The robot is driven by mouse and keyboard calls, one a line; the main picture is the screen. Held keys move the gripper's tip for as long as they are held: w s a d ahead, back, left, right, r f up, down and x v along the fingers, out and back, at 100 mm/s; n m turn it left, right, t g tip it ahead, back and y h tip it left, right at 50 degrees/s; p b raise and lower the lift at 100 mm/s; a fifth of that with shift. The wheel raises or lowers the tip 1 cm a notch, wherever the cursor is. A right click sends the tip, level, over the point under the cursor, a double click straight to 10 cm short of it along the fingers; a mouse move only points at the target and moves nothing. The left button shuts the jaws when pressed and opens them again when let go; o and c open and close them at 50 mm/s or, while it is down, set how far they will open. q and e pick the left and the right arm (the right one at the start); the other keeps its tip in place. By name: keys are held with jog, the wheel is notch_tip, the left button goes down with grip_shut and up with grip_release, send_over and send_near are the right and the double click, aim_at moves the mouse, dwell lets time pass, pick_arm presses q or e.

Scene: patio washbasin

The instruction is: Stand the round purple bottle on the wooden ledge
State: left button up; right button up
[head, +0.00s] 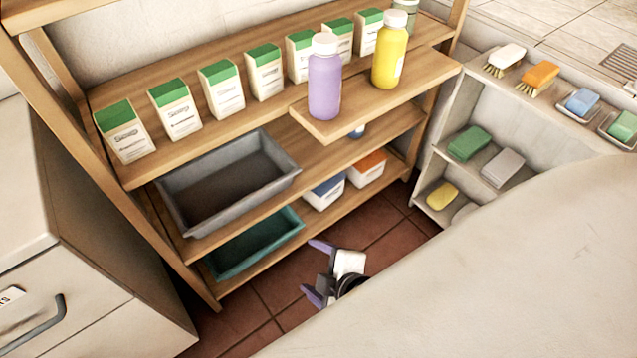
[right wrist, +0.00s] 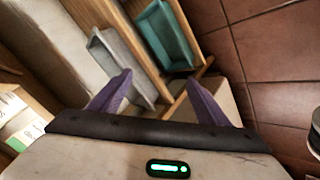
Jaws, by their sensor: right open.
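The round purple bottle (head: 324,82) has a white cap. It stands upright on the wooden ledge (head: 430,68), a board that juts out from the upper part of the wooden shelf unit, near the ledge's left end. My right gripper (head: 310,268) is open with nothing between its purple fingers. It is low over the floor in front of the shelf, well below the bottle and apart from it. Its spread fingers also show in the right wrist view (right wrist: 160,82), where the bottle is not seen. My left gripper is not in view.
A yellow bottle (head: 390,50) stands on the ledge right of the purple one. Several green-topped cartons (head: 222,90) line the shelf behind. A grey tray (head: 182,208) and a teal tray (head: 225,262) sit on lower shelves.

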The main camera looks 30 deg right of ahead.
jog(key=s+a+f+m+y, duration=0.2)
jog(key=s+m, duration=0.3)
jog(key=m, duration=0.3)
jog(key=shift+a+m, duration=0.15)
jog(key=shift+m, duration=0.25)
jog(key=shift+s, duration=0.1)
jog(key=shift+r+g+p, duration=0.3)
jog(key=shift+r+p, duration=0.15)
jog(key=shift+p, duration=0.25)
